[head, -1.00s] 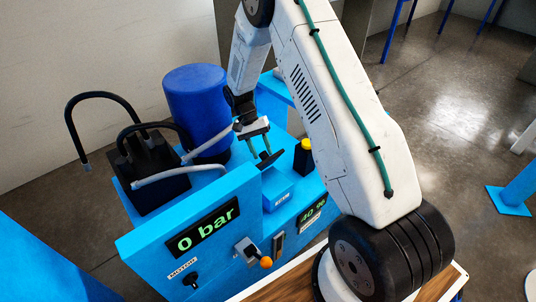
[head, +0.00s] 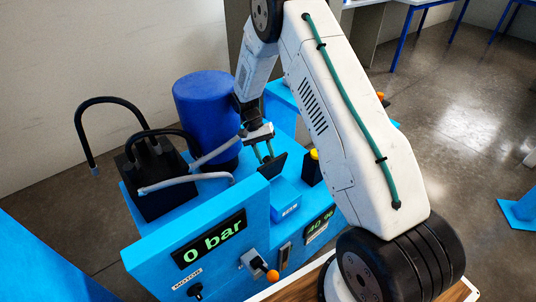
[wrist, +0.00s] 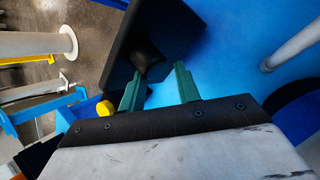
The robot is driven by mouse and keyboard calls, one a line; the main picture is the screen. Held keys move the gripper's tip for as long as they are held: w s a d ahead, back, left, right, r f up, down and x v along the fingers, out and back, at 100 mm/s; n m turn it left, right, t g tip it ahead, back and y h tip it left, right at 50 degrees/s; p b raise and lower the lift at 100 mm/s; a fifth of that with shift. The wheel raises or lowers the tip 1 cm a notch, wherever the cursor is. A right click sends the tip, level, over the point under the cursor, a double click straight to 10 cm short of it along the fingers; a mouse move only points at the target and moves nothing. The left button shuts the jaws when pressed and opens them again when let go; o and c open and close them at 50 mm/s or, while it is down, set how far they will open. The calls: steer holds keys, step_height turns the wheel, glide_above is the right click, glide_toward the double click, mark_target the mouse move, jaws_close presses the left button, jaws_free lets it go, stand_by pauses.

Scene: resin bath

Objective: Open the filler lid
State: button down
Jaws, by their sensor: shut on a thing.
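The filler lid is a dark square plate (head: 274,166) on the blue machine, behind the small blue labelled box. It stands tilted up at a steep angle. My gripper (head: 264,152) reaches down to it, with its green fingers shut on it. The opening beneath the lid cannot be made out.
A blue drum (head: 207,110) and a black box with hoses (head: 160,180) stand left of my gripper. The front panel (head: 205,235) reads 0 bar, with an orange-knobbed lever (head: 272,275) below.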

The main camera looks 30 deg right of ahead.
steer(key=c, duration=1.2)
jaws_free()
steer(key=shift+s+a+f, duration=0.2)
steer(key=shift+a+f, duration=0.05)
steer(key=shift+a, duration=0.4)
steer(key=shift+o, duration=0.5)
steer(key=shift+w+a, duration=0.1)
steer(key=shift+a, duration=0.1)
steer(key=shift+d+r, duration=0.15)
steer(key=shift+d, duration=0.05)
steer(key=shift+r, duration=0.15)
steer(key=s+r, duration=0.2)
steer(key=s, duration=0.6)
steer(key=s+a+r, duration=0.1)
steer(key=s+r, duration=0.1)
steer(key=s, duration=0.5)
steer(key=shift+s+a+r, duration=0.3)
steer(key=shift+s+r, duration=0.05)
steer(key=shift+s, duration=0.05)
